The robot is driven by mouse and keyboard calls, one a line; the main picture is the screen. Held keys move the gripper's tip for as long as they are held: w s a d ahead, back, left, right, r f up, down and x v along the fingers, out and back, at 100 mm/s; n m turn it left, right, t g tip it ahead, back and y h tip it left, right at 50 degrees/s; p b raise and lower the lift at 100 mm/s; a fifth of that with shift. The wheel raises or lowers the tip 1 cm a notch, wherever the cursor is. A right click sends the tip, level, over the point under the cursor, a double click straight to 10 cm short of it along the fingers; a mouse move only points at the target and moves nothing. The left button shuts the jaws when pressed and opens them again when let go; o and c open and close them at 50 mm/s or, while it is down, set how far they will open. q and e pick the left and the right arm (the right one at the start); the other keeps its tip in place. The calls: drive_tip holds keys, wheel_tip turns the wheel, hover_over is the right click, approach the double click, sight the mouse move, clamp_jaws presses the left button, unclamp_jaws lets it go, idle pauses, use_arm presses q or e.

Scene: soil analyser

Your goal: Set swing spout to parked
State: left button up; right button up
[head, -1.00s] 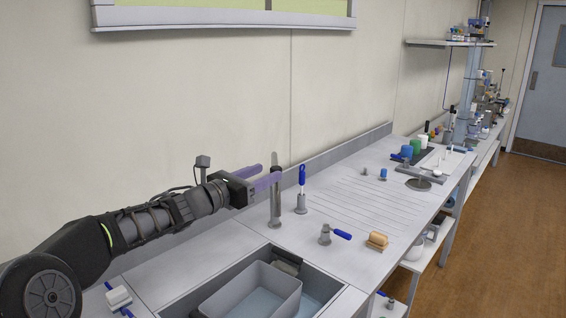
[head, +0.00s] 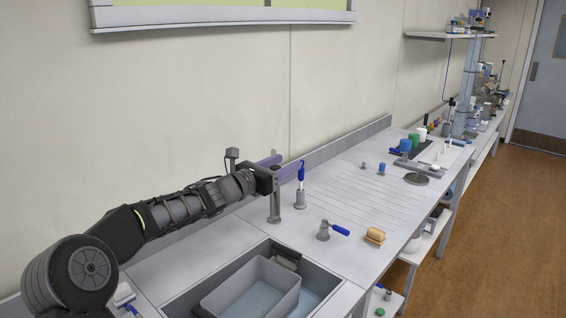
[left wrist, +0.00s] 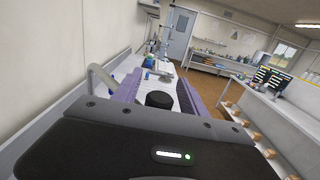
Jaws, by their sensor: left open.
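The swing spout's grey upright post (head: 275,207) stands at the back edge of the sink. My left gripper (head: 280,162) is at the top of this post, its purple fingers pointing right and partly hidden by the post and hand. In the left wrist view, the open fingers (left wrist: 157,84) have a black round cap (left wrist: 159,99) showing between them. A curved pale grey pipe (left wrist: 101,77), apparently the spout, lies outside the left finger, toward the wall. Contact between fingers and spout cannot be told. My right gripper is not in view.
The sink holds a grey basin (head: 255,287). A blue-handled brush (head: 301,171) stands in a holder just right of the post. A blue-handled valve (head: 325,230) and a tan block (head: 375,236) are nearer the front. The ridged drainer (head: 345,198) is mostly clear.

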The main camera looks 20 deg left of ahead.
use_arm(q)
drive_tip(key=shift+c, duration=0.3)
clamp_jaws()
idle(1.1)
